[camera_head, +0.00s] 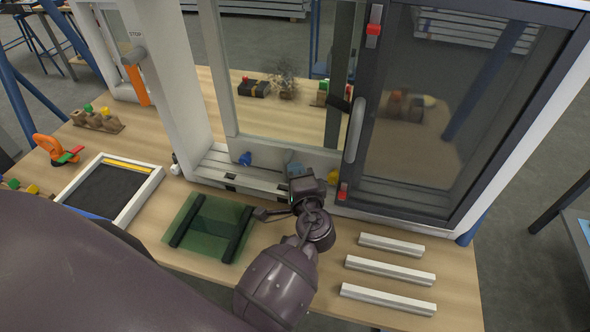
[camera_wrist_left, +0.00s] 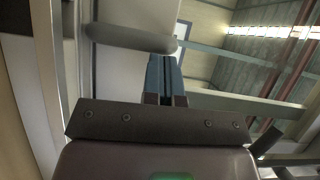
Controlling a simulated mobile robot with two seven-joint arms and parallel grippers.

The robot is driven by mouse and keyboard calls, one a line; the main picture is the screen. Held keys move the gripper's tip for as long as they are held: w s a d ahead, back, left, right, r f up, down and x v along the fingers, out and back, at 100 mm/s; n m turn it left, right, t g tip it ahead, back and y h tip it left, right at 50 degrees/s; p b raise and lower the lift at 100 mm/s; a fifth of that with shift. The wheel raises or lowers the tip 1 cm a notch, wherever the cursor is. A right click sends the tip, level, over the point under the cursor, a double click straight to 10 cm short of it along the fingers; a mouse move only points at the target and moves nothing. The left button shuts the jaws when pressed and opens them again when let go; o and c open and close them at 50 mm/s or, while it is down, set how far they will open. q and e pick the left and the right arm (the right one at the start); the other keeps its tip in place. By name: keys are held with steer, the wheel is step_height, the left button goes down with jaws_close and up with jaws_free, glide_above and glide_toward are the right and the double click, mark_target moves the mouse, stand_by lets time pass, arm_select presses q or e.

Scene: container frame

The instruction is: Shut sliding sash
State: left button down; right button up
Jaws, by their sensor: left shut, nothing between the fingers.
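The dark-framed sliding sash (camera_head: 372,100) covers the right part of the white window frame (camera_head: 178,75). Its grey handle (camera_head: 355,130) stands upright on the left stile, with red pieces near the stile's top and bottom. The left part of the frame shows the table behind it. My left gripper (camera_head: 294,170) is low in front of the frame, left of the sash and below the handle. In the left wrist view its blue fingers (camera_wrist_left: 165,75) are shut and empty. A grey rounded bar (camera_wrist_left: 130,38), seemingly the handle, crosses near their tips; contact is unclear. My right gripper is not in view.
On the table in front lie a green sheet with dark bars (camera_head: 210,225), a white-rimmed tray (camera_head: 132,208) and three white strips (camera_head: 390,270). A blue piece (camera_head: 245,158) and a yellow piece (camera_head: 334,175) are by the sill. A small plant (camera_head: 286,85) stands behind.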

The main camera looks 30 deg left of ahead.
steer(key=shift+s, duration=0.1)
arm_select(q)
steer(key=a, duration=0.2)
steer(key=s+a, duration=0.1)
steer(key=a, duration=0.2)
steer(key=s+a+p, duration=0.1)
steer(key=a, duration=0.2)
steer(key=shift+a, duration=0.35)
steer(key=shift+s+r, duration=0.1)
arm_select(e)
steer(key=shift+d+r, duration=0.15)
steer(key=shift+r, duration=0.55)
